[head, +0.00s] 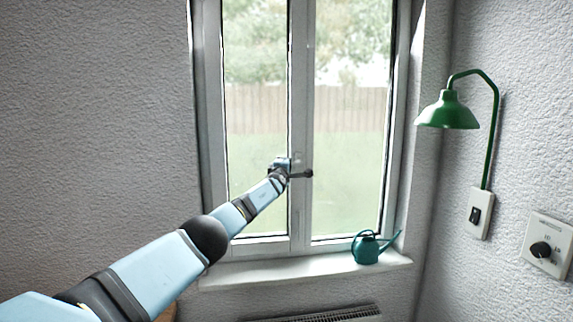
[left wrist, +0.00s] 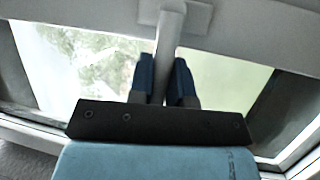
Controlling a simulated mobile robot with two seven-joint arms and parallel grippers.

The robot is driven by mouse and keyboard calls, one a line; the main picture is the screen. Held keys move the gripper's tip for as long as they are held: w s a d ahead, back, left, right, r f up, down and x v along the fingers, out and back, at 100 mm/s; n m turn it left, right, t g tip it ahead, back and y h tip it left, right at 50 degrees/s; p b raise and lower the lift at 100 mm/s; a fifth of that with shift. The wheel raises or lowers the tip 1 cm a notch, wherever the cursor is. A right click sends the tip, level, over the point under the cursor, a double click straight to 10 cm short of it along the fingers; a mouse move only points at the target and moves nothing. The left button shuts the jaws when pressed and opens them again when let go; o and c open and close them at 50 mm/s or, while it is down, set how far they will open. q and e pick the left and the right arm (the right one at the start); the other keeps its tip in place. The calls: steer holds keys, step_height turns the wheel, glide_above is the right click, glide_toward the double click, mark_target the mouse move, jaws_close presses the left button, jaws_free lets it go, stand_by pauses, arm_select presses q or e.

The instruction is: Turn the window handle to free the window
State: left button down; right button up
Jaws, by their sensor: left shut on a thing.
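The window (head: 300,110) has two tall panes in a pale frame with a middle post, and both look closed. My left gripper (head: 287,169) is at the middle post. In the left wrist view, the pale window handle (left wrist: 168,42) runs from its plate on the post down between the two blue fingers of my left gripper (left wrist: 166,80), which are shut on it. The handle lies across the post, not along it. In the head view the gripper mostly hides the handle. A dark bar with a round end sticks out to the right there; I cannot tell what it belongs to.
A teal watering can (head: 366,247) stands on the right of the white sill (head: 300,269). A green lamp (head: 449,111) hangs on the right wall, above a switch (head: 480,213). A dial panel (head: 547,245) is farther right. A dark grille shows below the sill.

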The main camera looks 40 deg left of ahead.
arm_select(q)
steer(key=shift+r, duration=0.25)
steer(key=c, duration=1.2)
jaws_free()
steer(key=shift+o, duration=0.5)
steer(key=shift+f, duration=0.1)
